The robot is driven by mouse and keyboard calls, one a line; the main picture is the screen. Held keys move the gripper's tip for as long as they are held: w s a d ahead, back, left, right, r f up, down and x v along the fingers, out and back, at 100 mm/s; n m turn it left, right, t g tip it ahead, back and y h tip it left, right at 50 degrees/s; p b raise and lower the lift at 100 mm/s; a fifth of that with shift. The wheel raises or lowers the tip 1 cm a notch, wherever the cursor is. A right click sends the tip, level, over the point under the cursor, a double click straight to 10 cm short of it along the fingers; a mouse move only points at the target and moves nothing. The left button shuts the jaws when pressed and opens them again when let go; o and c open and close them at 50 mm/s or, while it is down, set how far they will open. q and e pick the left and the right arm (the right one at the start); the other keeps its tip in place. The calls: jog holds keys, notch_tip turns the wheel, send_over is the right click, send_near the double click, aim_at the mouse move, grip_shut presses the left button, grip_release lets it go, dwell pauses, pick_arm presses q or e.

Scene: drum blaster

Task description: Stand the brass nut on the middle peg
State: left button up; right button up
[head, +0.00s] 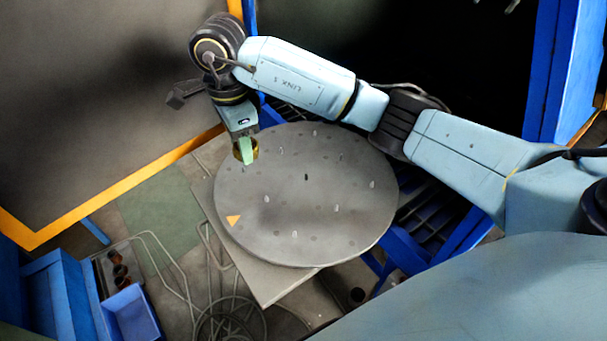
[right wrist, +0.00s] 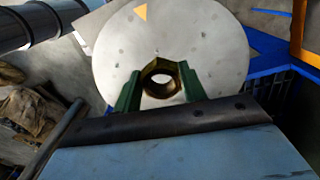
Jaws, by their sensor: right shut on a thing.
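The brass nut (head: 255,151) is held between the green-tipped fingers of my right gripper (head: 245,152), over the upper-left rim of the round grey disc (head: 250,215). In the right wrist view the nut (right wrist: 149,70) sits between the two green fingers of the gripper (right wrist: 162,90), its hole facing the camera. The disc (right wrist: 115,60) shows behind it. Several short light pegs stand on the disc in the head view. A darker peg (head: 306,177) is near its middle, down and right of the nut. My left gripper is not in view.
An orange triangle (head: 233,220) marks the disc's left edge. The disc lies over a grey square plate (head: 268,290). A blue bin (head: 130,312) and coiled cables (head: 225,318) are at lower left. Blue framing (head: 400,245) runs at the disc's right.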

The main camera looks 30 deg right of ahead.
jog(key=w+d+f+m, duration=0.1)
jog(key=d+f+m, duration=0.1)
jog(key=d+m, duration=0.65)
jog(key=m, duration=1.3)
send_over(305, 177)
jog(key=f, duration=0.9)
jog(key=shift+w+d, duration=0.3)
jog(key=shift+w, duration=0.05)
jog(key=shift+f, duration=2)
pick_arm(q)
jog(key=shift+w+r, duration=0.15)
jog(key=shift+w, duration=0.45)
pick_arm(e)
jog(key=shift+f, duration=0.2)
jog(key=o, duration=1.2)
